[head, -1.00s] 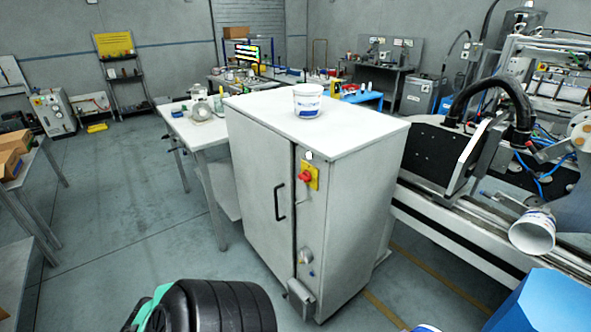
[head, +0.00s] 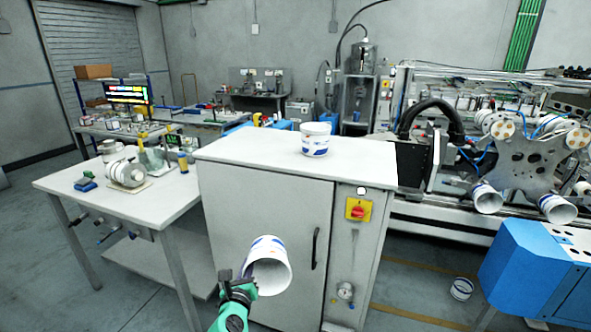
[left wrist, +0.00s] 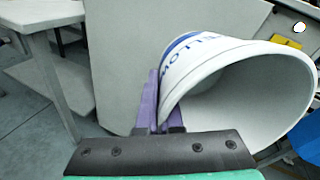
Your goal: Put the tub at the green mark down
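My left gripper (head: 246,288) is shut on the wall of a white tub (head: 268,266) with blue print. It holds the tub tilted, mouth toward the lower right, in front of the white cabinet (head: 265,225). In the left wrist view the purple fingers (left wrist: 158,105) pinch the wall of this tub (left wrist: 215,62) near its rim. A second white tub (head: 315,143) with blue print stands upright on the cabinet top. I see no green mark in these views. My right gripper is out of view.
A white table (head: 110,190) with a roll and small parts stands left of the cabinet. A machine (head: 520,160) holding tubs is at the right, with a blue housing (head: 520,270) in front. The cabinet top is mostly clear.

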